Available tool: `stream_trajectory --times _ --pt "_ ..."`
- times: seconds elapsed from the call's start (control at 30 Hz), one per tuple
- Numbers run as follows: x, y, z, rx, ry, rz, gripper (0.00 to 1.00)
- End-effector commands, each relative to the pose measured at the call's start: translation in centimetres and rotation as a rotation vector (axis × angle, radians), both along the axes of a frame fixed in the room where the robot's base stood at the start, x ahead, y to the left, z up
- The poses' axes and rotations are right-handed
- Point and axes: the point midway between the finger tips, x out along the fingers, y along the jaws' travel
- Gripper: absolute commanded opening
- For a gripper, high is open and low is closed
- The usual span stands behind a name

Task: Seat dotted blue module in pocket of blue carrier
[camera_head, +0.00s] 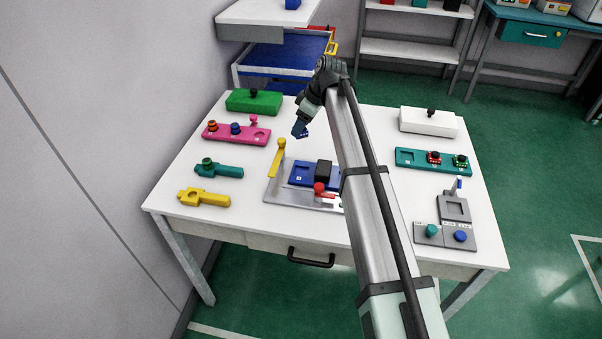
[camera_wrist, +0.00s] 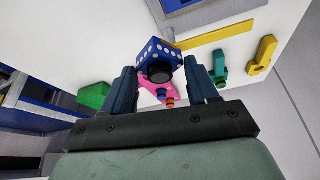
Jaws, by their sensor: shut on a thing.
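My gripper (camera_head: 301,125) is shut on the dotted blue module (camera_wrist: 158,50), a blue block with white dots and a round black part facing the wrist camera. In the head view the module (camera_head: 304,134) hangs above the table, apart from and behind the blue carrier. The blue carrier (camera_head: 298,182) lies on a grey fixture plate (camera_head: 274,194) at the table's middle. It has a recessed pocket (camera_head: 303,172) at its left, and a black block (camera_head: 323,171) stands at its right. My arm hides the right part of the fixture.
A yellow lever (camera_head: 278,158) stands upright at the fixture's left, and a red knob (camera_head: 319,188) at its front. Pink (camera_head: 260,135), green (camera_head: 240,101), teal (camera_head: 228,172) and yellow (camera_head: 215,200) parts line the left side. A white block (camera_head: 415,122) and teal carrier (camera_head: 407,158) are right.

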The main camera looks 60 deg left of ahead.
Motion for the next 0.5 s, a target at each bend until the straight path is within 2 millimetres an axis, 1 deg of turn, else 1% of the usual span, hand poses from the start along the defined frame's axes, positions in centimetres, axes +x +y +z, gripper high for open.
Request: stream_trajectory --times 0.1,0.27,0.5 --pt "-0.9 -0.8 0.0 -0.001 0.001 0.133 0.28" --pt "-1.7 -2.1 0.1 -0.001 0.001 0.342 0.28" --pt "-2.8 -4.0 0.3 -0.001 0.001 0.691 0.28"
